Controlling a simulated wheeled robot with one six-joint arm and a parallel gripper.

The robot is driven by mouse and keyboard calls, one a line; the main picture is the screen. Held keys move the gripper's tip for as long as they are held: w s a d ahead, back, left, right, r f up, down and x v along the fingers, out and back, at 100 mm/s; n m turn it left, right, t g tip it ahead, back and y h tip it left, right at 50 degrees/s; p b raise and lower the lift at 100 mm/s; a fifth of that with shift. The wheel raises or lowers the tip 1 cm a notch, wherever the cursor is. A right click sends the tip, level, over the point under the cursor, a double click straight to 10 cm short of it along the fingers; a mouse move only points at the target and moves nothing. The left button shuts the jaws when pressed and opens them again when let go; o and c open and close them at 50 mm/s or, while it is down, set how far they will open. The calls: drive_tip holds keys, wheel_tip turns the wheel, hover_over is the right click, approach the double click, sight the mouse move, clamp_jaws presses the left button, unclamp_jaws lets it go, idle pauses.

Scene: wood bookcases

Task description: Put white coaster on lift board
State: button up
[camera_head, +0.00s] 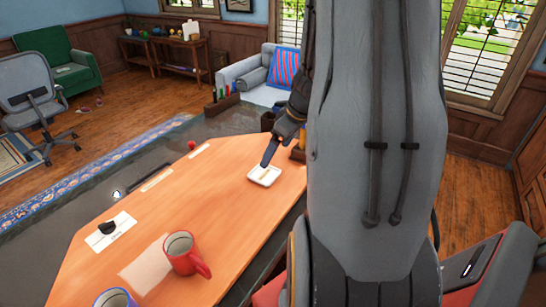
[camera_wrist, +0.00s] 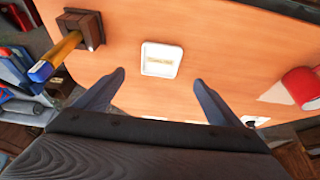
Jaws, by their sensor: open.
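The white coaster (camera_head: 264,174) is a small square with rounded corners and a tan label. It lies flat on the orange wooden tabletop (camera_head: 215,195), towards its right side. My gripper (camera_head: 269,157) is above it, pointing down, partly hidden by my arm. In the wrist view, the coaster (camera_wrist: 161,67) is centred just ahead of the gap between the two dark fingertips. My gripper (camera_wrist: 158,78) is open and empty, and its fingers are apart from the coaster. I cannot tell which surface is the lift board.
A red mug (camera_head: 184,254) and a blue mug (camera_head: 115,298) stand near the front left. A black item (camera_head: 108,227) rests on a white card. A dark wooden holder (camera_wrist: 80,28) with a yellow-and-blue object stands left of the coaster. The tabletop's middle is clear.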

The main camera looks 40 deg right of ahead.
drive_tip(key=w+a+r+m+t+h, duration=0.2)
drive_tip(key=w+a+r+h, duration=0.1)
drive_tip(key=w+a+r, duration=0.4)
drive_tip(key=s+a+f+m+g+y, duration=0.1)
drive_tip(key=s+a+g, duration=0.3)
drive_tip(key=s+a, duration=1)
drive_tip(key=a, duration=0.4)
drive_tip(key=shift+s+f+m+y, duration=0.2)
drive_tip(key=shift+s+m+y, duration=0.1)
drive_tip(key=shift+m, duration=0.1)
